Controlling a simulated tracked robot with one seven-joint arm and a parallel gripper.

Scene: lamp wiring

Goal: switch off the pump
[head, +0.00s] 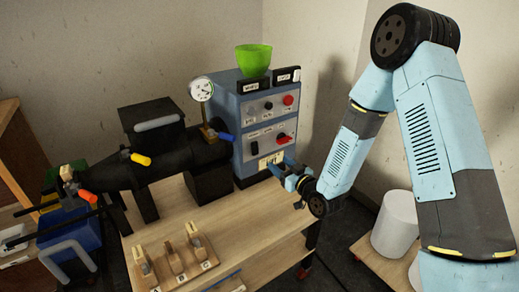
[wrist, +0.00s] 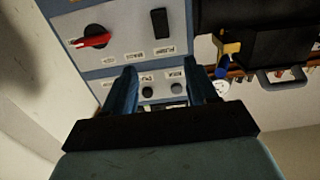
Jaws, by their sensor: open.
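The blue control cabinet (head: 235,110) stands at the back of the bench. Its lower panel has a red rotary handle (head: 284,138), which also shows at the upper left of the wrist view (wrist: 95,37). A black rocker switch (wrist: 160,23) sits beside that handle in the wrist view, with small white labels by it; one seems to read PUMP, but the text is blurred. My gripper (head: 276,169) is in front of the cabinet's lower part. I cannot tell whether the fingers touch the panel.
A green bowl (head: 253,60) stands on the cabinet. Left of it are a black machine (head: 165,150) with a pressure gauge (head: 201,89) and yellow, blue and orange handles. A wooden block with several switches (head: 172,262) lies on the bench front. The bench's right front is clear.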

